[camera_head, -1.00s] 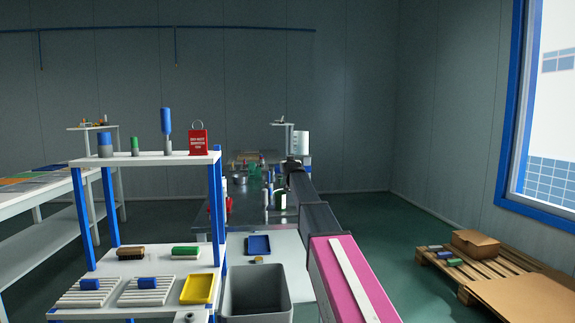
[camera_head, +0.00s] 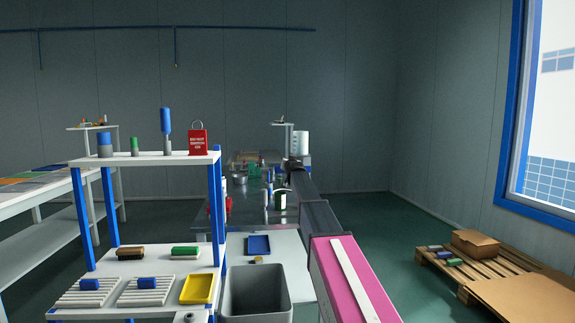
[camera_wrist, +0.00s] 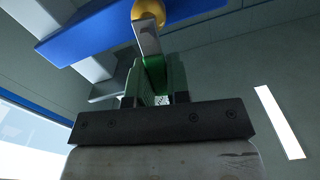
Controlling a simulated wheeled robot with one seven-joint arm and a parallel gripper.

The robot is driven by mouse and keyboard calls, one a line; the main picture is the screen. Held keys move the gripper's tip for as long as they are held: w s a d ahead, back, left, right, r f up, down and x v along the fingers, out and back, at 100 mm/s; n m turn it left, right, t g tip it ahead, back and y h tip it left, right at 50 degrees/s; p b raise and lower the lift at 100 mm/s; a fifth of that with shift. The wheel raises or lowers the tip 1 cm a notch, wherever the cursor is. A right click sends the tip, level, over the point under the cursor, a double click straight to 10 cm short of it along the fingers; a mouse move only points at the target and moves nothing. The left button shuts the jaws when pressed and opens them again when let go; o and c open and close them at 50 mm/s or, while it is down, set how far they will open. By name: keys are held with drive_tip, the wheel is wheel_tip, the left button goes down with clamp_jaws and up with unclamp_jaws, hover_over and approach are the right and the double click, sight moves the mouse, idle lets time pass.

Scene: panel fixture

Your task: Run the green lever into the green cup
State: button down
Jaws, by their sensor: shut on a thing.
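In the wrist view my gripper (camera_wrist: 154,100) is shut on the green lever (camera_wrist: 154,74), a narrow dark green piece between the two dark fingers. A grey metal strip with a yellow ball (camera_wrist: 148,10) stands just beyond it. Lighter green ribbed surfaces show on both sides of the lever; I cannot tell whether they belong to the green cup. In the head view a small green thing (camera_head: 254,171) sits on the far bench, left of the end of my arm, too small to name surely. My fingertips cannot be made out in the head view.
The far bench (camera_head: 238,208) carries bottles and small items left of my arm. A white shelf (camera_head: 100,160) with brushes and a yellow tray (camera_head: 198,289) stands left. A grey bin (camera_head: 256,292) is in front. A pallet (camera_head: 480,280) lies right; floor between is clear.

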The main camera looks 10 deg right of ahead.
drive_tip(key=m, duration=0.1)
drive_tip(key=d+m, duration=0.1)
drive_tip(key=m, duration=0.1)
drive_tip(key=shift+d+f, duration=0.15)
drive_tip(key=shift+f, duration=0.05)
drive_tip(key=c, duration=1.1)
unclamp_jaws()
drive_tip(key=s, duration=1.1)
drive_tip(key=shift+w, duration=0.1)
